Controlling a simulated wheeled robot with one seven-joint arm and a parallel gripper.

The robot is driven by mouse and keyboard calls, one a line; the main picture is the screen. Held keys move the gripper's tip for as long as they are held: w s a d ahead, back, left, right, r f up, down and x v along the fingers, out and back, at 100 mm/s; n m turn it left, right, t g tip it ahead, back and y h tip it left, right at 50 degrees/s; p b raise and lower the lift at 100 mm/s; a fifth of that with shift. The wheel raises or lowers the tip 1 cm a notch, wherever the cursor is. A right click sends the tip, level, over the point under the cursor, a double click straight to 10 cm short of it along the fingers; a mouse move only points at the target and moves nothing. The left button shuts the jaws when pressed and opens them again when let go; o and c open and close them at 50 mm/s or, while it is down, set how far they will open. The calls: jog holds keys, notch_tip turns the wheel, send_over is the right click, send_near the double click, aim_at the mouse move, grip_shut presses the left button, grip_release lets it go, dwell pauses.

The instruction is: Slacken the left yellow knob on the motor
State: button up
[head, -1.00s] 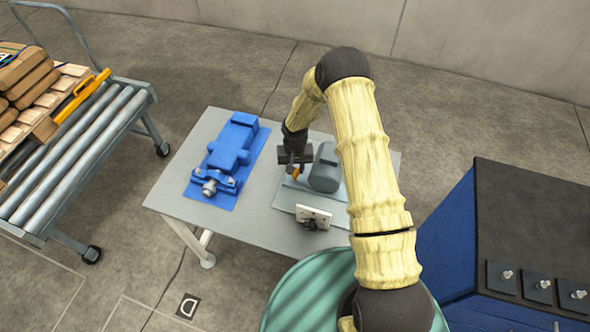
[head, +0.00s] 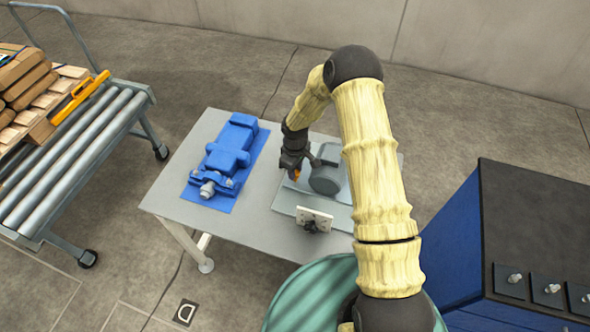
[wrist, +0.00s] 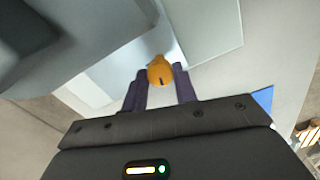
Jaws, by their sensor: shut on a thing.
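The grey motor (head: 326,172) sits on a grey-blue plate (head: 288,203) on the table. The yellow knob (head: 296,176) is at the motor's left side, small in the head view. My forearm and gripper partly cover the knob in the head view. No second knob can be made out.
A blue machine part (head: 230,150) lies on a blue mat (head: 217,203) at the table's left. A white bracket (head: 314,218) stands in front of the motor. A roller cart (head: 75,150) is at far left, a blue cabinet (head: 455,245) at right. Bare table (head: 180,190) shows at the left edge.

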jog(key=shift+n, duration=1.1)
jog(key=o, duration=1)
jog(key=shift+c, duration=0.2)
jog(key=shift+r, duration=0.15)
notch_tip(320, 180, up, 17)
jog(key=b, duration=0.2)
jog(key=shift+r, duration=0.15)
